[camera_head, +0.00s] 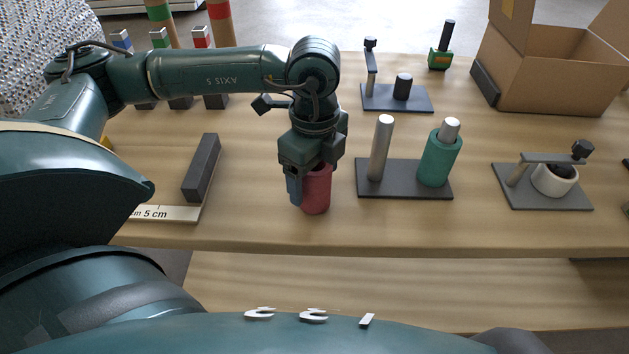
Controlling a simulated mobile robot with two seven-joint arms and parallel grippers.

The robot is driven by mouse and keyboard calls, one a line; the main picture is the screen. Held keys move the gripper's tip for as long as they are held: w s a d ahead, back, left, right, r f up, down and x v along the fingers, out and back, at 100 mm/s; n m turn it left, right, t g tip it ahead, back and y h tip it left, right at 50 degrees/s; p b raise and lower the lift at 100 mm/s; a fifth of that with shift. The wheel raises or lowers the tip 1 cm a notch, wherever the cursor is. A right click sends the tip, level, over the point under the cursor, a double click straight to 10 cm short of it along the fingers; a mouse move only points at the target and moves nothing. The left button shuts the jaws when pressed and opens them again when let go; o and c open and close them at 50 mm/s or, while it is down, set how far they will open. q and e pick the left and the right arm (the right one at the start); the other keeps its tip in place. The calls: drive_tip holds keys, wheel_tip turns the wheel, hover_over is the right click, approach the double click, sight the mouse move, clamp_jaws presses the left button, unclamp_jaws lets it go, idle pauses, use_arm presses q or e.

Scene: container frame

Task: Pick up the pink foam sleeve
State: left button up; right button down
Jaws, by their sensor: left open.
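The pink foam sleeve (317,193) is a reddish-pink cylinder standing upright on the wooden table, near its front edge. My left gripper (308,192) points down right over the sleeve, with a blue-grey finger in front of the sleeve's left side. The gripper is open, and its wrist hides the top of the sleeve. The other finger is hidden, and I cannot tell whether the fingers touch the sleeve. My right gripper is not in view.
Right of the sleeve, a dark base (405,190) holds a bare metal post (381,148) and a green sleeve (439,160) on another post. Clamp fixtures (397,97) (543,196) stand behind and at right. A dark block (201,167) lies left. A cardboard box (545,77) stands back right.

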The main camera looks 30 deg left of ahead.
use_arm(q)
drive_tip(key=c, duration=1)
drive_tip(key=shift+c, duration=0.2)
drive_tip(key=shift+r, duration=0.15)
